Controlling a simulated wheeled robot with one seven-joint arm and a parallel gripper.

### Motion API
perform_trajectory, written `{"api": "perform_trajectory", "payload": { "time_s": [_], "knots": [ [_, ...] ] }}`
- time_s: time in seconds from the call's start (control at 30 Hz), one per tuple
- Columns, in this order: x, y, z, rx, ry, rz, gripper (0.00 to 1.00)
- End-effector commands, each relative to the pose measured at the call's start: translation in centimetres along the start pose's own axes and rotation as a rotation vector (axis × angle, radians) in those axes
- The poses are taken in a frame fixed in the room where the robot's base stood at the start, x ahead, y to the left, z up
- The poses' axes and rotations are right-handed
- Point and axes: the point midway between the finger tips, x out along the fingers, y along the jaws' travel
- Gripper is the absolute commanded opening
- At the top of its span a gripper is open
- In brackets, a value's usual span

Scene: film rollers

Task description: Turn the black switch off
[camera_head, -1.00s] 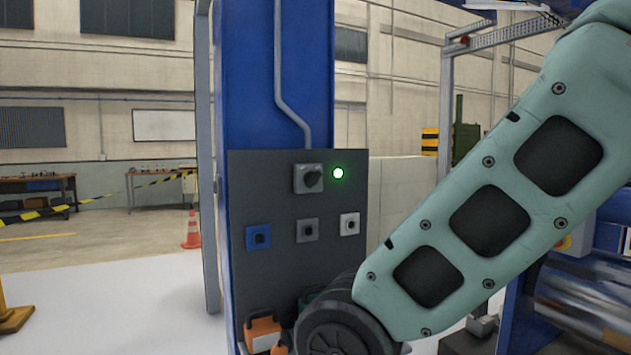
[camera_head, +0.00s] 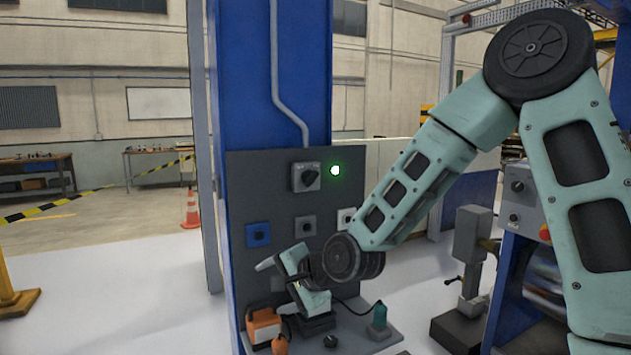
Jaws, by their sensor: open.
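The black rotary switch (camera_head: 308,177) sits on a grey square plate at the top of the dark panel (camera_head: 240,190). Its knob looks tilted, and its labels are too small to read. A green light (camera_head: 335,170) glows just right of it. My gripper (camera_head: 278,276) is open and empty, low in front of the panel, below the switch and apart from it. Its fingers point left, and my wrist partly hides the panel's lower right.
Below the switch are a blue socket (camera_head: 258,235), a grey socket (camera_head: 305,226) and a white socket (camera_head: 346,219), partly covered by my arm. An orange plug block (camera_head: 263,326) and a green plug (camera_head: 379,317) stand on the base shelf. Machinery stands at right.

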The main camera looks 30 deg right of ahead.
Motion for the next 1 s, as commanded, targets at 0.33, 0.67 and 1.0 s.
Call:
{"api": "perform_trajectory", "payload": {
  "time_s": [0.33, 0.67, 1.0],
  "knots": [
    [-7.2, -9.1, -19.6, 0.782, 0.205, -0.615, 0.76],
    [-8.7, -10.8, -23.8, 0.907, 0.219, -0.757, 0.76],
    [-3.9, -14.3, -26.9, 0.905, 0.22, -0.754, 0.76]
  ]
}}
